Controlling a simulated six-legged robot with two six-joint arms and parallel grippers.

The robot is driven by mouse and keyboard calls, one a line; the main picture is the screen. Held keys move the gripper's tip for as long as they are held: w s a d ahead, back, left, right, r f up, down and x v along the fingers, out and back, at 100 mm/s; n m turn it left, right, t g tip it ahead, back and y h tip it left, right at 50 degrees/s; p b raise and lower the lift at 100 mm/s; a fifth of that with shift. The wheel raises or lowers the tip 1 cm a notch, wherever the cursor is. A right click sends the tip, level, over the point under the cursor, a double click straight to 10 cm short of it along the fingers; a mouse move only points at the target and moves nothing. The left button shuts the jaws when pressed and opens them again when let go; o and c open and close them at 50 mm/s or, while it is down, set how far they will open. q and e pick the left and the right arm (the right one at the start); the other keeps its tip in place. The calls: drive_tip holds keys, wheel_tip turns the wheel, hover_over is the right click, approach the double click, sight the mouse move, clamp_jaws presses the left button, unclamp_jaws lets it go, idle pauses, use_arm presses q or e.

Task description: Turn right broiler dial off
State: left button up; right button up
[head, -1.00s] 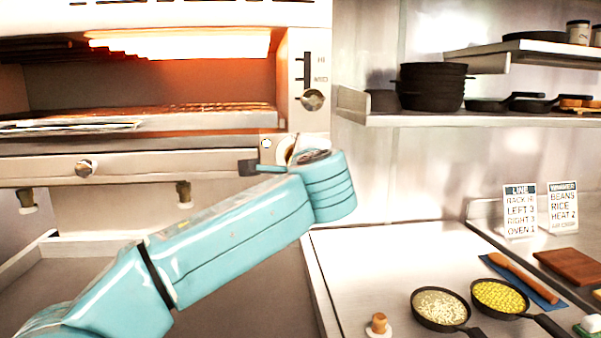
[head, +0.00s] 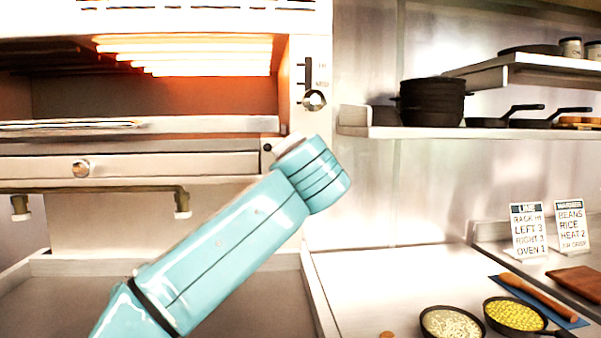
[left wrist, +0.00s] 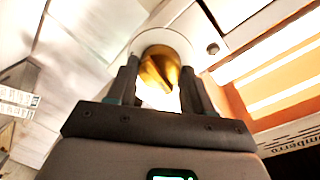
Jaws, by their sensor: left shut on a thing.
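My left gripper (left wrist: 160,78) has its two dark fingers on either side of a brass-coloured dial (left wrist: 164,68) in the left wrist view, shut on it. The dial sits in a round pale surround, its raised grip slanted in the picture. In the head view my teal left wrist covers the right end of the broiler's front panel, so this dial and the fingers are hidden there. Another round dial (head: 81,169) is on the panel's left part, clear of my arm. My right gripper is in neither view.
The broiler (head: 150,124) glows orange inside, with bright heating bars (head: 190,57). A knob (head: 314,100) sits on its right post under a slider. A shelf (head: 440,131) holds black pans on the right. Two pans with food (head: 452,325) and printed cards (head: 527,232) stand below.

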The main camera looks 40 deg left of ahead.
use_arm(q)
drive_tip(key=shift+f+n+b, duration=0.25)
drive_tip(key=shift+n+b, duration=0.2)
drive_tip(key=shift+n, duration=0.35)
drive_tip(key=o, duration=1)
drive_tip(key=shift+r, duration=0.1)
drive_tip(key=shift+s+d, duration=0.1)
drive_tip(key=b+v, duration=0.2)
drive_tip(key=v, duration=1.4)
drive_tip(key=shift+s, duration=0.1)
